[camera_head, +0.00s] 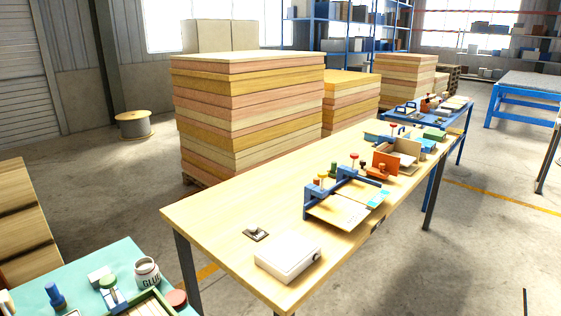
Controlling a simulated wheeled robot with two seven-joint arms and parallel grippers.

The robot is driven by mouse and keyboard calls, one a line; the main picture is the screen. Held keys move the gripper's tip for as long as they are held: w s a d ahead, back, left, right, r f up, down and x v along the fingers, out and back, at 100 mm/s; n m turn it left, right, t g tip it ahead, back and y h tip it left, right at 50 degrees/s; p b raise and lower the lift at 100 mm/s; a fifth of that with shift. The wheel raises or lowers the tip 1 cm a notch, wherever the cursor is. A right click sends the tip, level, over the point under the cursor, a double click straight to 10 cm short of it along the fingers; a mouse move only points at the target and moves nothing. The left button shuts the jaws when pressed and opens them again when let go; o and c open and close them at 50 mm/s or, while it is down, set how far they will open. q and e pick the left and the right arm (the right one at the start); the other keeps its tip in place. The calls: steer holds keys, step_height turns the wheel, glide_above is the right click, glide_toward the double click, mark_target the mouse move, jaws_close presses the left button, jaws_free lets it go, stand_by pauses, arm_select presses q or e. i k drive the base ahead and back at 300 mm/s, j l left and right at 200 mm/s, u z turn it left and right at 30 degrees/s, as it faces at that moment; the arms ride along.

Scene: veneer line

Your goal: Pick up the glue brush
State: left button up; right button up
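A white jar (147,273) labelled GLUE stands on a teal-topped table (75,273) at the lower left. I cannot clearly make out a glue brush. A small blue item with a knob-like top (55,295) stands left of the jar. A blue-and-white item (116,298) lies between them, beside a round green-topped piece (107,282). These are too small to identify surely. Neither of my grippers is in view.
A long wooden workbench (208,217) runs from front centre to the back right, holding a white box (288,256) and a blue clamp fixture (340,190). Tall board stacks (245,115) stand behind it. Bare concrete floor (120,180) lies left of the bench.

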mark_target(58, 300)
steer(key=u, duration=1.55)
